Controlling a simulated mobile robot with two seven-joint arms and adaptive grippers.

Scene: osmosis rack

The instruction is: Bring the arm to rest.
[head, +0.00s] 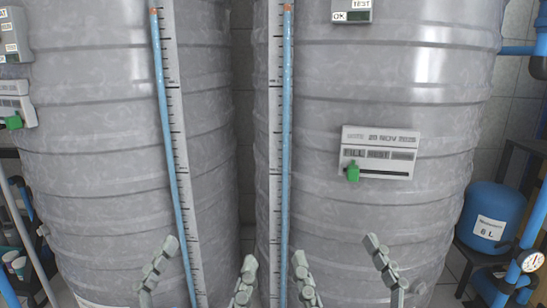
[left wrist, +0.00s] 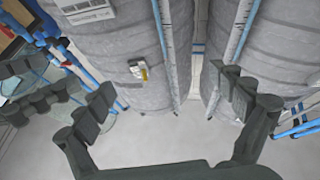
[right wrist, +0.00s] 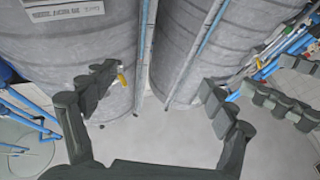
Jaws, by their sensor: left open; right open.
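My left gripper (head: 211,253) and right gripper (head: 336,249) show at the bottom of the head view, side by side, in front of two big grey ribbed tanks. The left one is nearer the left tank (head: 95,150). The right one is nearer the right tank (head: 400,95). Each has its fingers spread wide with nothing between them. The left gripper (left wrist: 165,87) also shows open and empty in the left wrist view, as does the right gripper (right wrist: 157,82) in the right wrist view. Most of both arms is out of the head view.
A panel with a green slider (head: 353,172) is on the right tank. Scales with blue tubes run down both tanks. A blue vessel (head: 490,218) and a round gauge (head: 530,261) stand at the right. Bare grey floor (left wrist: 165,140) lies below the fingers.

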